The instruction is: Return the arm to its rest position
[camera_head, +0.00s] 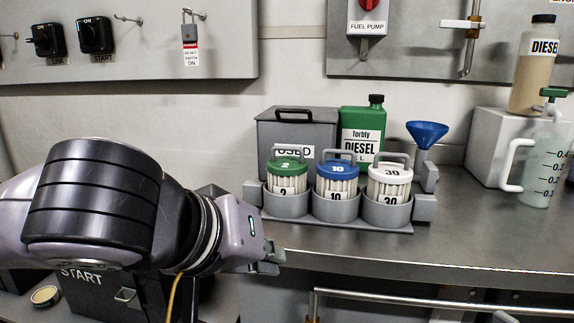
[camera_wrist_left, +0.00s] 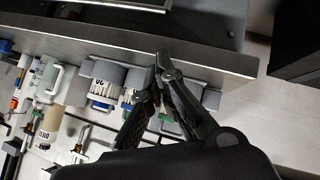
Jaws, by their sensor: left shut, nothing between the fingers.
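My left arm comes in from the left in the head view, and its gripper (camera_head: 268,260) hangs in front of the bench's front edge, left of the filter rack. The left gripper (camera_wrist_left: 157,62) also shows in the left wrist view, with its two dark fingers meeting at the tips and nothing between them. It is apart from the filter rack (camera_head: 335,222), whose holders carry a green-topped filter (camera_head: 287,164), a blue-topped filter (camera_head: 338,172) and a white-topped filter (camera_head: 391,174). My right gripper is not in view.
The steel bench (camera_head: 470,248) has free room right of the rack. Behind stand a grey box (camera_head: 270,130), a green diesel can (camera_head: 376,120) and a blue funnel (camera_head: 427,130). A clear jug (camera_head: 543,170) and a diesel bottle (camera_head: 533,75) stand at right. A rail (camera_head: 430,302) runs below the edge.

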